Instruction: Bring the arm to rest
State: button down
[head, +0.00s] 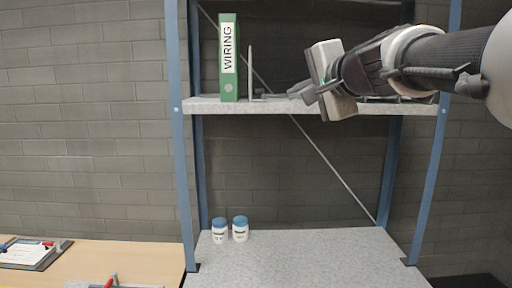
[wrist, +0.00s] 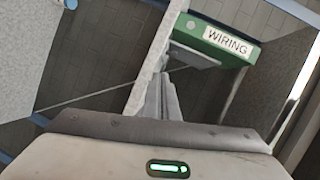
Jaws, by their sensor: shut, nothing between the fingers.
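My arm reaches in from the right in the head view, at the height of the upper shelf. My gripper (head: 318,92) is at the end of it, in front of the shelf and pointing left. In the wrist view its fingers (wrist: 160,95) are together with nothing between them. A green binder (head: 229,58) labelled WIRING stands upright on the upper shelf, left of my gripper and apart from it. The binder also shows in the wrist view (wrist: 215,38), beyond the fingertips.
The shelf rack has blue posts (head: 179,150) and a grey upper shelf (head: 205,105). A thin upright plate (head: 251,72) stands beside the binder. Two white jars with blue lids (head: 220,230) (head: 240,229) stand on the lower shelf (head: 300,258). A wooden table (head: 130,262) is at lower left.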

jog(key=s+d+f+n+g+h+p, duration=0.2)
jog(key=s+f+n+g+p, duration=0.2)
jog(key=s+f, duration=0.7)
jog(key=s+d+f+n+g+h+p, duration=0.2)
jog(key=s+f+n+g+p, duration=0.3)
jog(key=s+f, duration=0.6)
jog(key=s+n+h, duration=0.1)
jog(key=s+n, duration=0.1)
jog(key=s, duration=0.4)
jog(key=shift+s+d+f+n, duration=0.15)
jog(key=shift+n, duration=0.15)
